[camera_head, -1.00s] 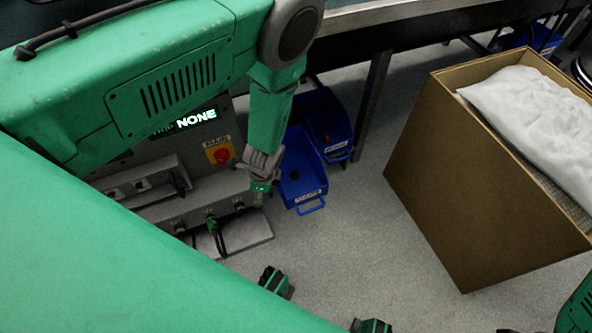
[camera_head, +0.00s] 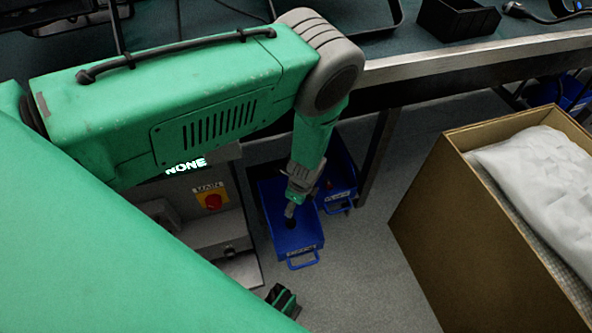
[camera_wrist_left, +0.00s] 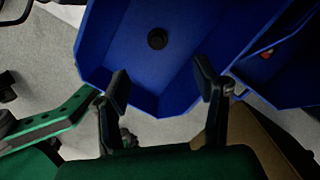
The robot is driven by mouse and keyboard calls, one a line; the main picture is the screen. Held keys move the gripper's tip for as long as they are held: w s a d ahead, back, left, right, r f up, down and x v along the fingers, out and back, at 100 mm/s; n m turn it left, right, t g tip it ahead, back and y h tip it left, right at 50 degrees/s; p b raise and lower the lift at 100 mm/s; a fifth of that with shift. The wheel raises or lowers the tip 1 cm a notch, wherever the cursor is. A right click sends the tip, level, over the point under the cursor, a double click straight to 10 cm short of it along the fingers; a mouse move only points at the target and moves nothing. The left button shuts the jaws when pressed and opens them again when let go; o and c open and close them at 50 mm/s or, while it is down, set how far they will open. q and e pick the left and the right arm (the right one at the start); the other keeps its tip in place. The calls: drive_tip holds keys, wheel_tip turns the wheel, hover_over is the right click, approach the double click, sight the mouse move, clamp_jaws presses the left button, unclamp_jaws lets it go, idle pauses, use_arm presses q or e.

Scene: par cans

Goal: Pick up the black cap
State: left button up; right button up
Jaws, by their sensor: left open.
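The black cap (camera_wrist_left: 157,39) is a small dark round piece on the floor of a blue bin (camera_wrist_left: 110,40), seen in the left wrist view. In the head view the bin (camera_head: 268,200) stands on the floor, and my left arm partly covers it. My left gripper (camera_head: 290,210) points down over this bin. In the wrist view its two fingers (camera_wrist_left: 162,88) are spread apart with nothing between them. The cap lies beyond the fingertips, apart from them. My right gripper is not clearly in view.
A second blue bin (camera_head: 342,200) stands beside the first, with a small reddish item (camera_wrist_left: 266,55) in it. A workbench edge (camera_head: 450,62) runs behind. A grey panel with a red knob (camera_head: 213,202) is left, and a cardboard box (camera_head: 450,215) is right.

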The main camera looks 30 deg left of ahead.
use_arm(q)
drive_tip(key=b, duration=0.3)
hover_over(291, 220)
drive_tip(key=f, duration=0.6)
drive_tip(key=shift+w+d+f, duration=0.1)
drive_tip(key=shift+d+f, duration=0.2)
drive_tip(key=shift+f, duration=0.05)
drive_tip(key=shift+a+f, duration=0.15)
drive_tip(key=shift+f, duration=0.35)
wheel_tip(291, 220, down, 5)
drive_tip(key=b, duration=0.3)
drive_tip(key=shift+a, duration=0.1)
drive_tip(key=c, duration=0.9)
